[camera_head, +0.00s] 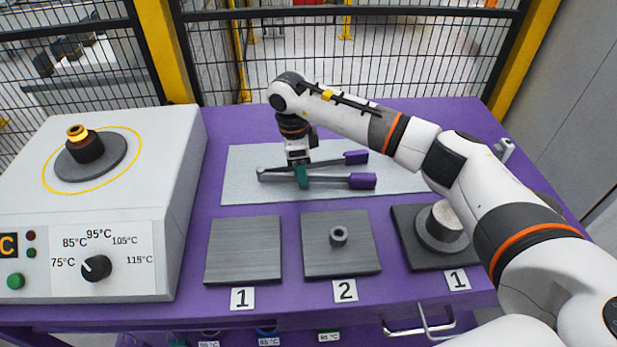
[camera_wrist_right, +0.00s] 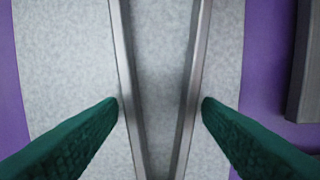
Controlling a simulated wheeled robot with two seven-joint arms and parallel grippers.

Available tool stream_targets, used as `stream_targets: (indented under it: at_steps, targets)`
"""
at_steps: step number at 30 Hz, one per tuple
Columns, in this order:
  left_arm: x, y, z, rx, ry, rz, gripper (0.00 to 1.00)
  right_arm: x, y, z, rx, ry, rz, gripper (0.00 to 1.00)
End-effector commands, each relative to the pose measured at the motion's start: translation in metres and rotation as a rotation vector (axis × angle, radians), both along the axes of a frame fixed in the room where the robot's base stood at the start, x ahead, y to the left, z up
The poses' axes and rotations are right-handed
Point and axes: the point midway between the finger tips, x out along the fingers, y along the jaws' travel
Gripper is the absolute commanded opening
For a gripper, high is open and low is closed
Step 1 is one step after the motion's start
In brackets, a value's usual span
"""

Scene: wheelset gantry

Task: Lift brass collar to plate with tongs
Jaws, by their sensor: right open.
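The brass collar (camera_head: 77,132) sits on a dark post on the round plate of the heater at the far left. The tongs (camera_head: 330,180) lie on a grey mat (camera_head: 240,165), purple handles to the right. My right gripper (camera_head: 301,177) is over the tongs, pointing down. In the right wrist view, its green fingers (camera_wrist_right: 160,103) are open, one on each side of the tongs' two metal arms (camera_wrist_right: 183,90). I cannot tell whether they touch. A bare dark plate (camera_head: 243,250) stands behind the left label 1. My left gripper is not in view.
The plate at label 2 (camera_head: 315,262) bears a small dark ring (camera_head: 338,236). The right plate (camera_head: 415,250) bears a stepped metal part (camera_head: 440,225). The heater box (camera_head: 185,190) borders the purple table on the left. A mesh fence (camera_head: 400,50) stands behind.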

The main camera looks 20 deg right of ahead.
Motion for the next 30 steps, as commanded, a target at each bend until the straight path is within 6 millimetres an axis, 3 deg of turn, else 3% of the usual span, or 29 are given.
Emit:
stream_targets:
  at_steps: [10,16,25,30]
  targets:
    - [0.001,0.0,-0.002,0.0,-0.001,0.0,0.36,0.0,0.0,-0.004,0.001,0.0,0.0,0.59]
    - [0.001,0.0,-0.002,0.0,-0.001,0.0,0.36,0.0,0.0,-0.004,0.001,0.0,0.0,0.28]
    - [0.001,0.0,0.001,0.0,-0.002,0.0,0.36,0.0,0.0,0.001,0.0,-0.002,0.0,0.28]
    - [0.001,0.0,0.015,0.0,-0.002,0.0,0.36,0.001,0.0,0.023,0.0,-0.004,0.0,0.28]
